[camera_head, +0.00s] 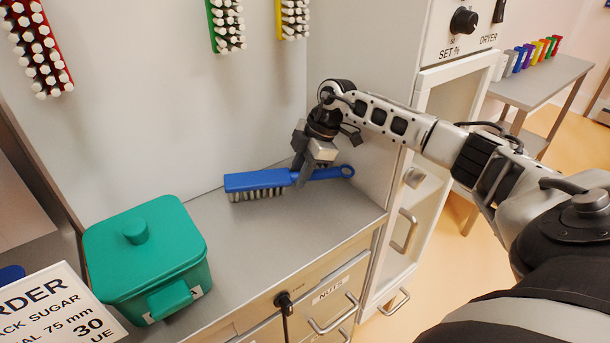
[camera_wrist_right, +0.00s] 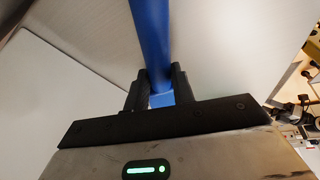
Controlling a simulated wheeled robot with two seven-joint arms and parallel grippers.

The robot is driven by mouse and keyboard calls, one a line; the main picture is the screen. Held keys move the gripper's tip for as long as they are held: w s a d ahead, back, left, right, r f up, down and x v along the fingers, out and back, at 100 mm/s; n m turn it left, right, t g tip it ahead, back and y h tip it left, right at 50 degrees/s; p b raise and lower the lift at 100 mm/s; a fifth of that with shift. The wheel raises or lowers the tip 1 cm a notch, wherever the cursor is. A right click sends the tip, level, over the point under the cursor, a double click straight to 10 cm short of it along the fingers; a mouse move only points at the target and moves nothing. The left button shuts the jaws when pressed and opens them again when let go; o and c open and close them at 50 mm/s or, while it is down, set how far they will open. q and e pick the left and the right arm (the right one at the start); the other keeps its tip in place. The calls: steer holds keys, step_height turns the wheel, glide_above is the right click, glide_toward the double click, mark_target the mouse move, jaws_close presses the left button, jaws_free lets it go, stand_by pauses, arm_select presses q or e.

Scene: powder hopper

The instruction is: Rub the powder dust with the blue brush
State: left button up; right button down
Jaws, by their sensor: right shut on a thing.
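The blue brush (camera_head: 257,181) has a long handle with a ring end and pale bristles facing down. It is at the back of the grey counter (camera_head: 290,225), near the wall. My right gripper (camera_head: 306,177) is shut on its handle. In the right wrist view the blue handle (camera_wrist_right: 151,45) runs up between the two dark fingers (camera_wrist_right: 158,92). I cannot tell whether the bristles touch the counter. I can make out no powder dust on the counter. My left gripper is not in view.
A green lidded box (camera_head: 150,255) stands at the counter's left, with an order sign (camera_head: 55,308) in front. Red, green and yellow brushes hang on the wall above. A white cabinet (camera_head: 365,75) bounds the right side. The counter's middle is clear.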

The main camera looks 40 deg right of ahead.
steer(key=shift+d, duration=0.3)
steer(key=shift+w+r+p, duration=0.15)
steer(key=shift+r+p, duration=0.3)
steer(key=shift+r, duration=2.65)
